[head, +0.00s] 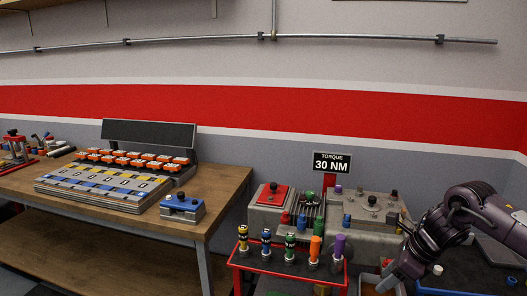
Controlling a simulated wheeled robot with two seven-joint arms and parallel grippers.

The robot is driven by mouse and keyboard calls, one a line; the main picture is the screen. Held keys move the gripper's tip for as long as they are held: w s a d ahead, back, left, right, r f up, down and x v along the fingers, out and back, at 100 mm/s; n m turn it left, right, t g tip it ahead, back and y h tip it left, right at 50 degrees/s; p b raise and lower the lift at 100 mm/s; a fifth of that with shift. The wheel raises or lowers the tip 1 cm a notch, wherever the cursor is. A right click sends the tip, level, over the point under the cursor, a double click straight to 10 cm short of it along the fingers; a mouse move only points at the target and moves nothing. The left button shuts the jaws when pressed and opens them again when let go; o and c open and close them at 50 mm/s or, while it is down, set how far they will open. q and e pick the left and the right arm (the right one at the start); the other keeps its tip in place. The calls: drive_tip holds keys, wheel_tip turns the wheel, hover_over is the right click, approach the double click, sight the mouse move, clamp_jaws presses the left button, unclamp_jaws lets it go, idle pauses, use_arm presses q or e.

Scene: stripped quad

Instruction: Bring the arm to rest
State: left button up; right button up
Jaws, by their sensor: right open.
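My right arm (445,226) comes in from the right edge and bends down, dark purple-grey. My right gripper (386,284) points down and left at the lower right, close to the red-edged tool rack. It is open. I see nothing held in it, though its fingertips are small and near the bottom edge. My left arm and gripper are not in view.
A wooden bench (216,190) at left bears a grey tiered rack and a blue device (183,207). A red-edged rack (277,271) holds several coloured tools beside my gripper. Grey machine blocks (365,212) and a "TORQUE 30 NM" sign (331,163) stand behind. A blue tray (455,281) lies at right.

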drive_tip(key=w+a+f+m+t+y, duration=0.1)
drive_tip(key=w+a+f+m+y, duration=0.15)
drive_tip(key=a+f+m, duration=0.5)
drive_tip(key=w+a+f+m+t+y, duration=0.1)
drive_tip(key=w+a+f+m, duration=0.3)
drive_tip(key=f, duration=0.7)
drive_tip(key=s+a+f+m+t+h, duration=0.1)
drive_tip(key=s+f+m, duration=0.3)
drive_tip(key=f+m, duration=0.3)
drive_tip(key=s+f+m+t+h, duration=0.1)
drive_tip(key=s+f+m, duration=0.2)
drive_tip(key=f+m, duration=0.45)
drive_tip(key=s+d+f+m+g+h, duration=0.3)
drive_tip(key=s+f+m, duration=0.7)
drive_tip(key=s+f, duration=0.9)
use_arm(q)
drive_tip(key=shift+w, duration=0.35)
use_arm(e)
drive_tip(key=s+d+f+m+g+h, duration=0.1)
drive_tip(key=s+f+m, duration=0.3)
drive_tip(key=s, duration=1)
drive_tip(key=s+d+f+m+g+h, duration=0.1)
drive_tip(key=s+f+m, duration=0.3)
drive_tip(key=s, duration=1)
drive_tip(key=shift+d+g+h, duration=0.3)
drive_tip(key=shift+d+h, duration=0.15)
drive_tip(key=shift+d, duration=0.15)
drive_tip(key=shift+w, duration=0.1)
